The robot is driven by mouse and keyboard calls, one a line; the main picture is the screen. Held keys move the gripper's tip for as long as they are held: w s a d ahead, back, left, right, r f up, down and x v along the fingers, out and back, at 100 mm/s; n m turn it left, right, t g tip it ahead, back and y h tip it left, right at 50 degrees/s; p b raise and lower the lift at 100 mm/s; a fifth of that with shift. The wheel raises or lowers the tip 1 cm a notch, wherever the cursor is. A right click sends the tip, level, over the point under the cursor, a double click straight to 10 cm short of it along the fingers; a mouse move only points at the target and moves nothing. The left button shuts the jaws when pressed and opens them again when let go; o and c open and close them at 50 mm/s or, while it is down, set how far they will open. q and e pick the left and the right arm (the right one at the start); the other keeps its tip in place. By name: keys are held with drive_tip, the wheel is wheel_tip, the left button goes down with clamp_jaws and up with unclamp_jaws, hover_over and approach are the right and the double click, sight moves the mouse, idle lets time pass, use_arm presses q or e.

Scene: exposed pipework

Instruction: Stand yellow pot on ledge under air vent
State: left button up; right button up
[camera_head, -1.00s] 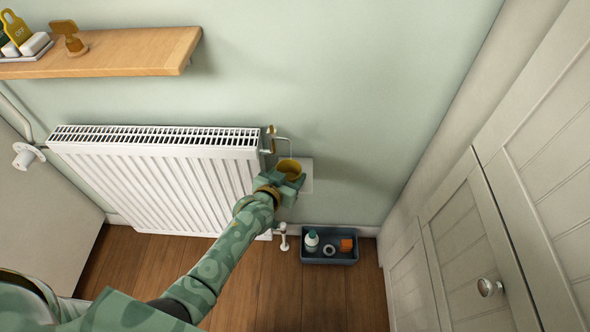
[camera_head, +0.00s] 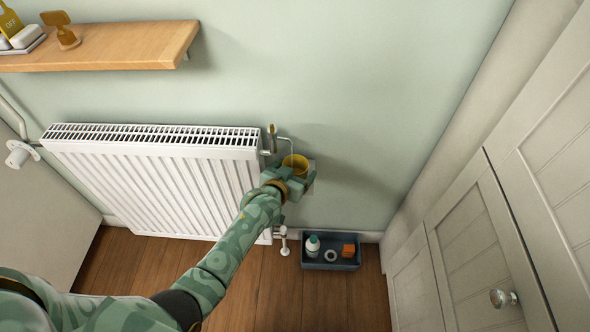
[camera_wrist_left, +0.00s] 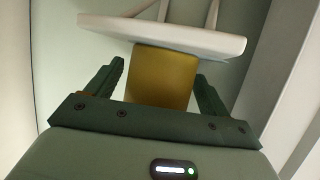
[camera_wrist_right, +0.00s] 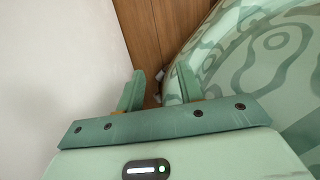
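The yellow pot (camera_head: 295,162) is upright beside the radiator's top right corner, below a thin bent pipe that comes from the brass air vent (camera_head: 272,132). My left gripper (camera_head: 297,178) has its fingers on both sides of the pot and appears shut on it. In the left wrist view the pot (camera_wrist_left: 164,78) fills most of the space between the fingers, against the white ledge (camera_wrist_left: 165,33). In the head view the ledge (camera_head: 312,164) is mostly hidden behind the pot and gripper; contact is unclear. My right gripper (camera_wrist_right: 160,88) is open and empty, visible only in its wrist view.
The white radiator (camera_head: 155,180) stands left of the pot. A wooden shelf (camera_head: 110,50) is on the wall above. A blue-grey tray (camera_head: 330,264) with a bottle, a ring and an orange block sits on the floor. Grey cupboards (camera_head: 470,240) line the right side.

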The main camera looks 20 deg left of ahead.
use_arm(q)
drive_tip(key=shift+r, duration=0.15)
drive_tip(key=p+v, duration=0.6)
drive_tip(key=v, duration=0.6)
use_arm(e)
wheel_tip(320, 180, up, 6)
drive_tip(key=w, duration=0.2)
drive_tip(key=shift+w+t, duration=0.3)
drive_tip(key=shift+w, duration=0.05)
drive_tip(key=shift+f, duration=0.1)
